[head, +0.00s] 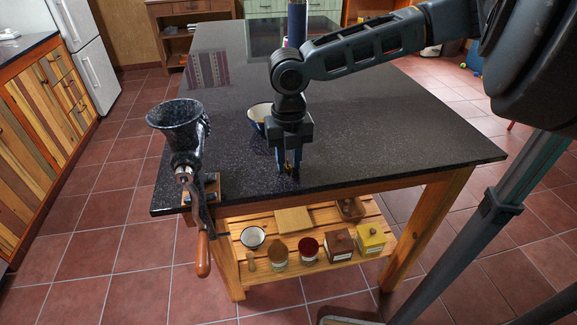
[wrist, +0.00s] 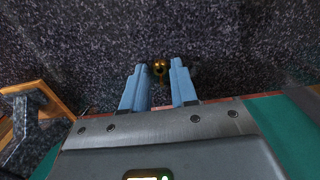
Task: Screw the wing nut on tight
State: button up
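A small brass wing nut (wrist: 159,69) shows in the wrist view between my two blue fingertips, against the dark speckled tabletop. My gripper (wrist: 159,80) is open, with a finger on either side of it and small gaps visible. In the head view my gripper (head: 288,168) points down just above the table near its front edge, and largely hides the nut. A dark speckled meat grinder (head: 184,140) stands upright at the table's front left corner. Its crank (head: 200,215) hangs down past the edge, ending in a wooden handle (head: 203,255).
A tall dark blue object (head: 297,22) stands farther back, partly hidden by my arm. Several pots and boxes stand on the slatted shelf (head: 290,222) below. The tabletop's right side is clear.

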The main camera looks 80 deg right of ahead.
grip_shut()
notch_tip(320, 180, up, 2)
jog(key=shift+r+p, duration=0.25)
jog(key=shift+p, duration=1)
jog(key=shift+r, duration=1.75)
